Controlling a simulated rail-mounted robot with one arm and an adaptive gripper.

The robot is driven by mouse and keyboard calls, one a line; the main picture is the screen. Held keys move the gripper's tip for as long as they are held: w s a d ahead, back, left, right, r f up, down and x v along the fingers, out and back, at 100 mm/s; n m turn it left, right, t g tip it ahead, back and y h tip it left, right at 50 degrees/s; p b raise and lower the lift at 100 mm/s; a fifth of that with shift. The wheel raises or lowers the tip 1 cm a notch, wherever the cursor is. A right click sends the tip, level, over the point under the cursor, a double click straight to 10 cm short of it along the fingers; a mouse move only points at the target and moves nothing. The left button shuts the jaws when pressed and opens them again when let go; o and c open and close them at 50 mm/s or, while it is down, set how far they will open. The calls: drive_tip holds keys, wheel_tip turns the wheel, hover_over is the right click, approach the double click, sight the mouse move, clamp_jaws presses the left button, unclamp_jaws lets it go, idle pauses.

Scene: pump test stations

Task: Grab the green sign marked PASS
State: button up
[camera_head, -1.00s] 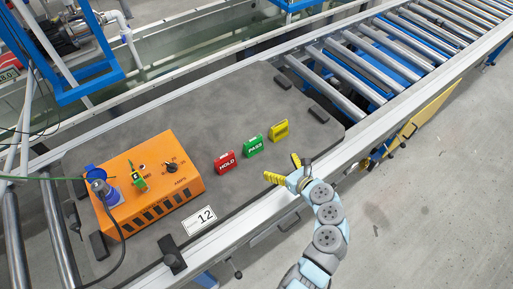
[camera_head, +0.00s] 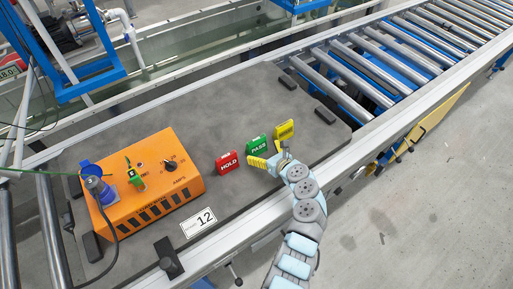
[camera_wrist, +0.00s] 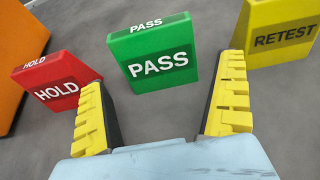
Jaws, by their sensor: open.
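The green PASS sign (camera_head: 258,145) stands upright on the dark grey mat between the red HOLD sign (camera_head: 228,162) and the yellow RETEST sign (camera_head: 284,130). In the wrist view the PASS sign (camera_wrist: 155,58) is ahead of my gripper (camera_wrist: 165,112), centred in the gap between the yellow fingers and apart from them. My gripper (camera_head: 271,160) is open and empty, just in front of the sign in the head view. In the wrist view the HOLD sign (camera_wrist: 55,82) is beside the left finger and the RETEST sign (camera_wrist: 278,32) beside the right finger.
An orange box (camera_head: 145,180) with a knob, a green clip and a cable stands left on the grey mat (camera_head: 200,110). A white label marked 12 (camera_head: 199,222) lies at the front edge. Metal rollers (camera_head: 400,60) run at the upper right.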

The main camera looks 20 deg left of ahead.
sight(259, 148)
drive_tip(key=shift+b+x, duration=1.2)
drive_tip(key=shift+x, duration=1.05)
drive_tip(key=shift+a+r, duration=0.1)
drive_tip(key=shift+r, duration=0.05)
drive_tip(key=c, duration=1)
